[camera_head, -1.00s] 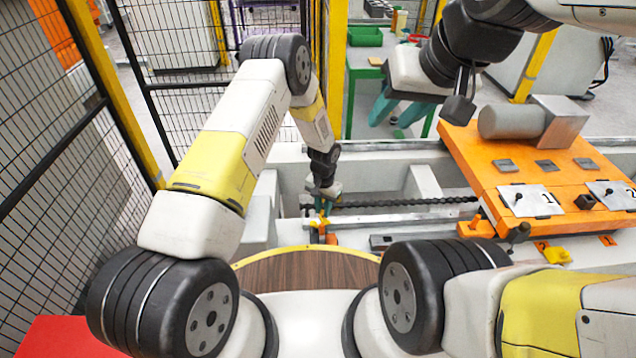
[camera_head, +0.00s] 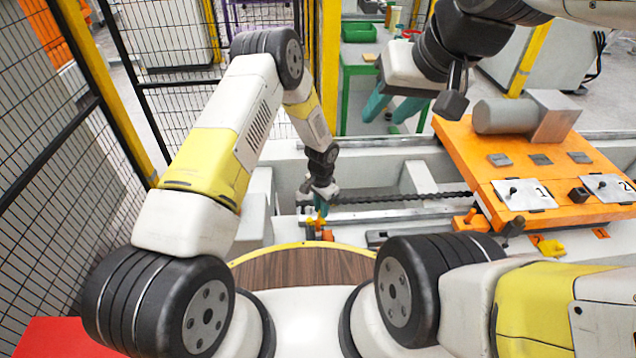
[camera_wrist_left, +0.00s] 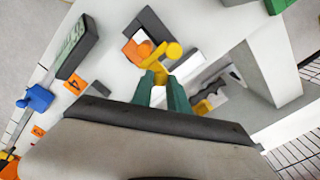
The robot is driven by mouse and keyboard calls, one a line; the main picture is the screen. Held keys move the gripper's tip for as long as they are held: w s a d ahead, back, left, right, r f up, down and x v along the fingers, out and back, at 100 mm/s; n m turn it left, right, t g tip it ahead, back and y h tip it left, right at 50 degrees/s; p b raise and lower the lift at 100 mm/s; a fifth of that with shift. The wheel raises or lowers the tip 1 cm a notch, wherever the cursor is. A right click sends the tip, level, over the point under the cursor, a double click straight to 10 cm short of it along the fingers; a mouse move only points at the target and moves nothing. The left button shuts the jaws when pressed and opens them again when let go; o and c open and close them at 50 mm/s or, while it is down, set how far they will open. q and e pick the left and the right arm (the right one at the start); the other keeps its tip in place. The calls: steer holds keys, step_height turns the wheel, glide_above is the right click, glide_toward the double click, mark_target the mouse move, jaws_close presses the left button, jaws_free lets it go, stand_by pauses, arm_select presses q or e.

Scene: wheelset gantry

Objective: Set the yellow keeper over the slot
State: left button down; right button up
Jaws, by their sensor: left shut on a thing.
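The yellow keeper (camera_head: 316,220) is between the fingers of my left gripper (camera_head: 321,206), low over the near edge of the grey channel. In the left wrist view, my left gripper (camera_wrist_left: 162,92) has its green fingers shut on the yellow keeper (camera_wrist_left: 161,62). The keeper lies right beside an orange block (camera_wrist_left: 134,48); I cannot tell whether they touch. The slot cannot be made out clearly. My right gripper (camera_head: 394,108) hangs at the upper middle with its teal fingers apart and empty.
A dark chain (camera_head: 400,198) runs along the channel. An orange plate (camera_head: 480,160) with a grey cylinder and numbered tags stands at right. Another yellow piece (camera_head: 551,247) lies below it. A blue part (camera_wrist_left: 36,98) shows in the wrist view. Mesh fencing is at left.

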arm_select(q)
steer(key=c, duration=1.3)
jaws_free()
steer(key=shift+r, duration=0.1)
step_height(320, 180, up, 8)
steer(key=shift+f, duration=0.2)
steer(key=shift+r, duration=0.1)
